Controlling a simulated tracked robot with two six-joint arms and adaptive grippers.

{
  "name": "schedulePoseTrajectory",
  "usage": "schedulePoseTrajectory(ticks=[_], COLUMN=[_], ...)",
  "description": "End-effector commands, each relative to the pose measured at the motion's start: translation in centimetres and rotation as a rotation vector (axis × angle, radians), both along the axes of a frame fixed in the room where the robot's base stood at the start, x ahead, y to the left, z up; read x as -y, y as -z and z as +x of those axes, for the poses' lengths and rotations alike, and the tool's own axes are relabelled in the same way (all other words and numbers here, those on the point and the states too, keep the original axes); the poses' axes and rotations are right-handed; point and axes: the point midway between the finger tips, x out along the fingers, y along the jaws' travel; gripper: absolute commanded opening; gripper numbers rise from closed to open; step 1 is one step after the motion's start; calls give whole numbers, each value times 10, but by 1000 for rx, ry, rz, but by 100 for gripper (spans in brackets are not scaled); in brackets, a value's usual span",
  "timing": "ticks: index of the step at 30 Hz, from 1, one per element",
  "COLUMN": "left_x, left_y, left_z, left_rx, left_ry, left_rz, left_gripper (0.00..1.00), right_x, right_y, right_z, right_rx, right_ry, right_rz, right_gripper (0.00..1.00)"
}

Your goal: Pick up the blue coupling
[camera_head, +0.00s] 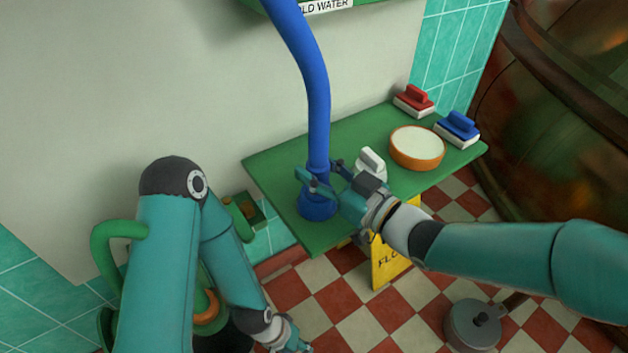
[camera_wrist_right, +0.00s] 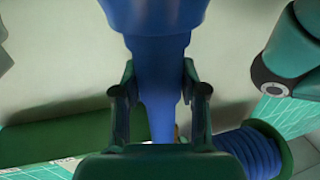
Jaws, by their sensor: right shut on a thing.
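The blue coupling (camera_head: 317,208) is the wide flared end of a blue hose (camera_head: 312,90) that hangs from above. In the head view it is upright at the left part of the green shelf; I cannot tell whether it touches the shelf. My right gripper (camera_head: 325,182) is shut on it just above the flare. In the right wrist view the coupling (camera_wrist_right: 155,22) is at the top, with the right gripper's fingers (camera_wrist_right: 157,88) on both sides. My left gripper (camera_head: 284,341) is low at the bottom edge of the head view, its fingers unclear.
The green shelf (camera_head: 278,182) also carries a white-handled brush (camera_head: 371,161), a round orange-rimmed tub (camera_head: 416,148), a red brush (camera_head: 414,101) and a blue brush (camera_head: 458,129). A yellow floor sign (camera_head: 396,248) stands below. A large copper kettle (camera_head: 560,110) is at the right.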

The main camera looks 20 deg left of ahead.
Motion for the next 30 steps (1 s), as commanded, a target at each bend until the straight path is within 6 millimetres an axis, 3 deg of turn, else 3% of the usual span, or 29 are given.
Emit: schedulePoseTrajectory(ticks=[5, 11, 24, 30], left_x=[0, 0, -1, -1], left_y=[-3, -17, -67, -83], left_z=[0, 0, 0, 0], left_rx=[0, 0, 0, 0], left_ry=[0, 0, 0, 0], left_rz=[0, 0, 0, 0], left_gripper=[40, 40, 40, 40], right_x=[0, 0, 1, 1], right_y=[-8, -38, -153, -188], right_z=[0, 0, 0, 0], right_rx=[3, 7, 7, 4], right_ry=[0, 1, 2, 2], right_rz=[2, 2, 3, 2], right_gripper=[12, 12, 12, 12])
